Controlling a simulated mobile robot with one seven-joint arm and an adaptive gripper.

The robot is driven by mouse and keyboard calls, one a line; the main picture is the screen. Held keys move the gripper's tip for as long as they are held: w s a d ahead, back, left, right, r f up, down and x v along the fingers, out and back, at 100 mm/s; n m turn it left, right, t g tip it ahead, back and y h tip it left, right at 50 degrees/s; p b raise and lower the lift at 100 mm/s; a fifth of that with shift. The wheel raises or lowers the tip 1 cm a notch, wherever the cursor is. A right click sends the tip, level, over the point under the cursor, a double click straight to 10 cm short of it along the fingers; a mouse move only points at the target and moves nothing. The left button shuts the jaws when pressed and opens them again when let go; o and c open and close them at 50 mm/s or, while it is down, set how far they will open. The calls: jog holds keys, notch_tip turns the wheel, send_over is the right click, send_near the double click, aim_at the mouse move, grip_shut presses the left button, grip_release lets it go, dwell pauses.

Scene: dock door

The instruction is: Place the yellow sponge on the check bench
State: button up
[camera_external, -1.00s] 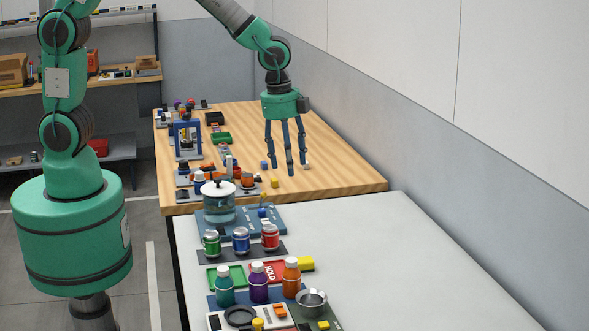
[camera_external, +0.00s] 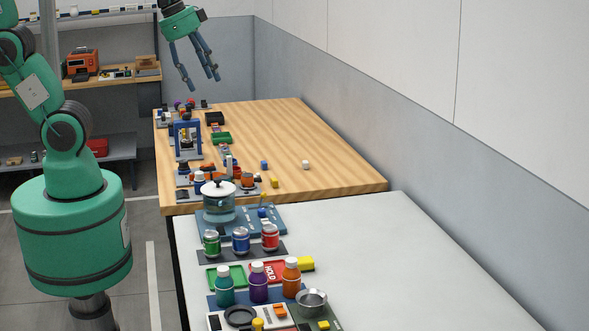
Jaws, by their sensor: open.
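My gripper (camera_external: 203,84) is open and empty, high above the far left end of the wooden bench (camera_external: 330,165), well away from the yellow block. No label shows which bench is the check bench.
Jars (camera_external: 240,241), bottles (camera_external: 258,284), a glass pot (camera_external: 218,204) and a metal bowl (camera_external: 312,300) crowd the white bench's left side; its right side is clear. Small cubes, including a yellow one (camera_external: 274,183), lie on the wooden bench, whose right side is mostly bare.

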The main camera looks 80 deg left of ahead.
jog(key=s+a+r+n, duration=0.1)
jog(key=s+n, duration=0.1)
jog(key=s, duration=0.2)
jog(key=s+a+n+t, duration=0.1)
jog(key=s+a, duration=0.1)
jog(key=s, duration=0.3)
jog(key=shift+s+r+n, duration=0.15)
jog(key=shift+r+n, duration=0.25)
notch_tip(320, 180, down, 9)
jog(key=b, duration=0.8)
jog(key=shift+r+b, duration=0.15)
jog(key=shift+b, duration=0.25)
